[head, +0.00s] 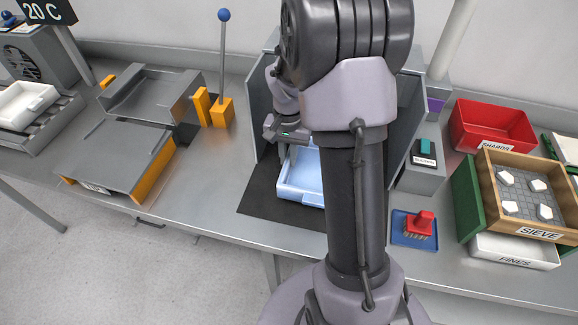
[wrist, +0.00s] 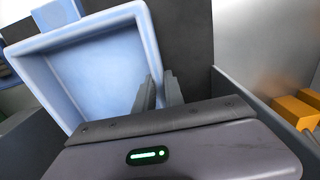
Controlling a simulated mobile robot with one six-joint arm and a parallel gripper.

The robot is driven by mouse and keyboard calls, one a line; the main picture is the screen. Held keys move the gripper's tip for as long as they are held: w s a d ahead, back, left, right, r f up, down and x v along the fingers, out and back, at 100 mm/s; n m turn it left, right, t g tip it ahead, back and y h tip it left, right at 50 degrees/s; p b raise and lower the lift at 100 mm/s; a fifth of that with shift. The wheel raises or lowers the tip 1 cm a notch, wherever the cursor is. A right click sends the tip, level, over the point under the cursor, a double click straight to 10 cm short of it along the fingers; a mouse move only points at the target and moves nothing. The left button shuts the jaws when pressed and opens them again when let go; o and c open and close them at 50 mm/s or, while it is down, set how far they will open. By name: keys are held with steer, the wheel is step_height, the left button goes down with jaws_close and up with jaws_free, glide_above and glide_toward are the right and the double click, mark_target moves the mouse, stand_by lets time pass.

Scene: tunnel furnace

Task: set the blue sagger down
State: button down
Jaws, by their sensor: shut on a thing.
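The blue sagger (head: 297,192) is a shallow, pale blue, square open tray in the head view, partly hidden behind my arm. In the wrist view the sagger (wrist: 95,70) looks empty and turned at an angle. My gripper (head: 287,147) is at the sagger's back left side. In the wrist view my gripper (wrist: 160,92) is shut on the sagger's near right wall. The sagger is over a dark mat (head: 262,194) inside a grey-walled bay. I cannot tell whether its base touches the mat.
Grey bay walls (head: 258,112) stand close to the gripper. A blue-knobbed lever (head: 223,60) with an orange base stands left. To the right are a labelled switch box (head: 420,178), a red brush (head: 420,223), a red bin (head: 492,125) and a wooden sieve (head: 490,193). Bare bench lies left of the mat.

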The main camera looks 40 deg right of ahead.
steer(key=shift+f+b, duration=0.85)
steer(key=shift+f, duration=0.85)
steer(key=shift+f, duration=0.2)
steer(key=c, duration=1.4)
jaws_free()
steer(key=shift+c, duration=0.2)
steer(key=shift+r, duration=0.15)
